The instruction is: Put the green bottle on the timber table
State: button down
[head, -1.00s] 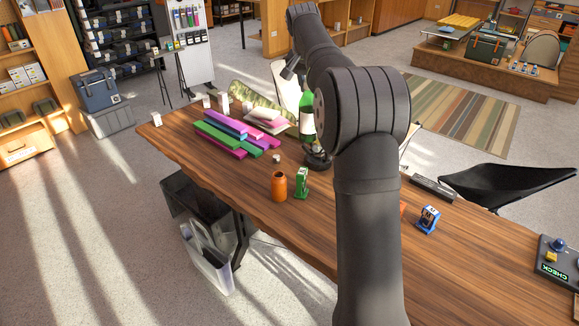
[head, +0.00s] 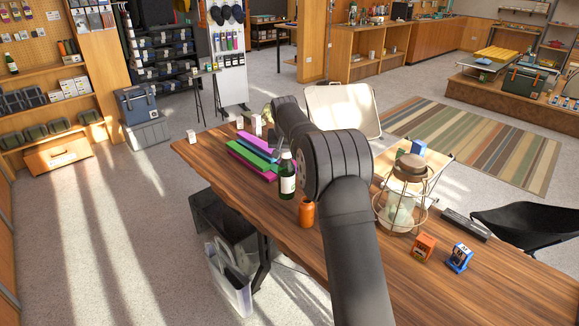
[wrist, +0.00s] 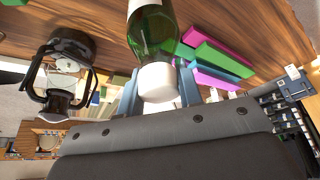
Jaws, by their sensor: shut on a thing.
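The green bottle (head: 287,177) has a white label and stands upright over the left part of the timber table (head: 300,262), just left of the orange bottle. I cannot tell whether its base touches the wood. In the wrist view the bottle (wrist: 152,32) shows its green body and white top, and its base is out of frame. My gripper (wrist: 160,92) is shut on its top end, with one finger on each side. In the head view my arm hides most of the gripper.
An orange bottle (head: 306,213) stands very close to the green bottle. A wire-caged lantern (head: 408,200) stands right of my arm, with orange (head: 423,248) and blue (head: 459,258) gadgets nearby. Pink and green bars (head: 250,155) lie behind. The table's front right is clear.

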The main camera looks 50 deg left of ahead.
aim_at(287, 162)
jog(key=shift+f, duration=2)
jog(key=c, duration=1)
grip_release()
jog(key=shift+o, duration=0.2)
jog(key=v, duration=1.2)
jog(key=shift+w+f, duration=0.1)
jog(key=x, duration=1.1)
jog(key=shift+f, duration=0.15)
jog(key=shift+w+a, duration=0.15)
jog(key=shift+a, duration=0.05)
jog(key=shift+d+r, duration=0.1)
jog(key=shift+r, duration=1.6)
